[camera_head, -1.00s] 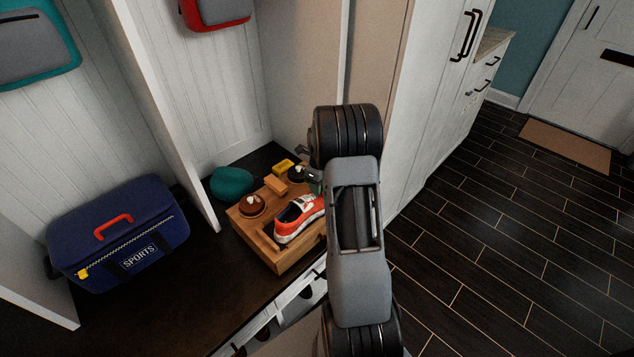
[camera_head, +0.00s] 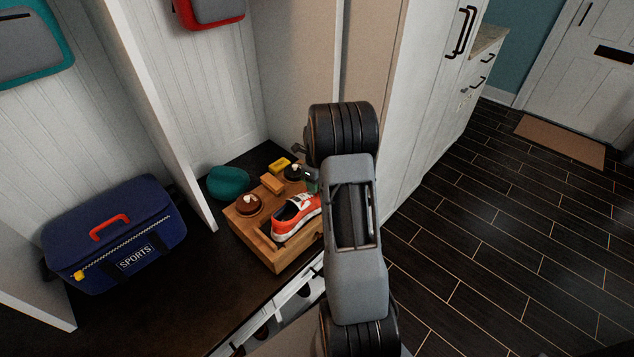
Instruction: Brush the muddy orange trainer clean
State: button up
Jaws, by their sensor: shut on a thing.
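The orange trainer (camera_head: 292,217) lies in the front part of a wooden shoe-care box (camera_head: 252,240), its white sole low and its dark opening up. It looks mostly orange and white, and any mud is too small to make out. My gripper (camera_head: 313,182) is at the trainer's far right end, mostly behind my own arm. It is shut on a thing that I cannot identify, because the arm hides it. Whether that thing touches the trainer cannot be told.
The box also bears a brown round item (camera_head: 249,204), a wooden block (camera_head: 272,184), a yellow item (camera_head: 280,164) and a dark round item (camera_head: 293,171). A teal item (camera_head: 229,183) lies behind left. A blue sports bag (camera_head: 117,235) stands left; a cabinet wall (camera_head: 408,120) rises right.

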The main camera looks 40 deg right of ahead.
jog(key=shift+w+a+r, duration=0.1)
jog(key=shift+w+a, duration=0.25)
jog(key=shift+w, duration=0.55)
jog(key=shift+w+a, duration=0.3)
jog(key=shift+w, duration=0.55)
jog(key=shift+s, duration=0.1)
jog(key=shift+s+d, duration=0.1)
jog(key=shift+s, duration=0.1)
jog(key=shift+s+d+p, duration=0.15)
jog(key=shift+s+d, duration=0.15)
jog(key=shift+s, duration=0.4)
jog(key=shift+s+d+p, duration=0.15)
jog(key=shift+s+d, duration=0.1)
jog(key=shift+s, duration=0.4)
jog(key=shift+f, duration=0.2)
jog(key=shift+w, duration=0.15)
jog(key=shift+w+a+r, duration=0.1)
jog(key=shift+w+a, duration=0.25)
jog(key=shift+w, duration=0.5)
jog(key=shift+w+a+r, duration=0.1)
jog(key=shift+w+a, duration=0.2)
jog(key=shift+w, duration=0.5)
